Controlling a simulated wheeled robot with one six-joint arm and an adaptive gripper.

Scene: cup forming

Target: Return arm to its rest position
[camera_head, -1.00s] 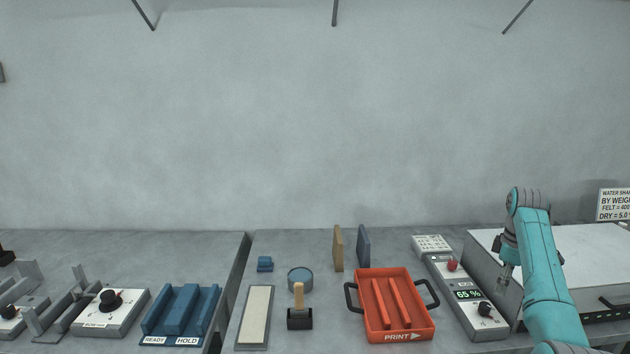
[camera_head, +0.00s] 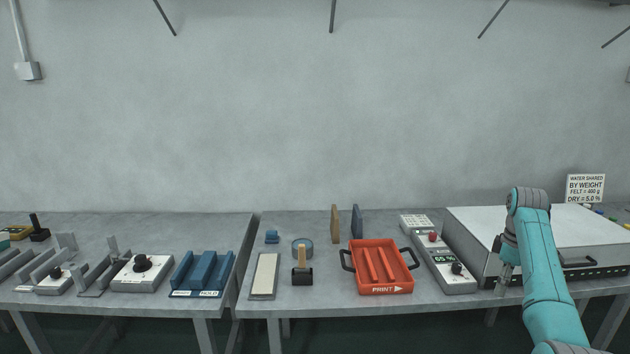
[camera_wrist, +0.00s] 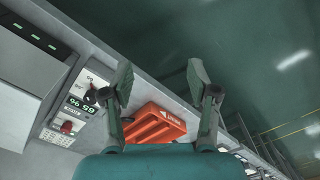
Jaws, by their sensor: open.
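My teal arm (camera_head: 541,265) stands at the right of the head view, in front of the large grey box (camera_head: 540,228). My gripper (camera_head: 503,279) hangs at the arm's end, left of the arm, beside the box's front left corner. In the wrist view my gripper (camera_wrist: 161,75) has its two fingers spread apart with nothing between the tips. Beyond the fingers, that view shows the bench edge, and dark green floor.
A control panel (camera_head: 452,278) with a red button and black knob lies just left of my gripper. Floor in front of the bench looks clear.

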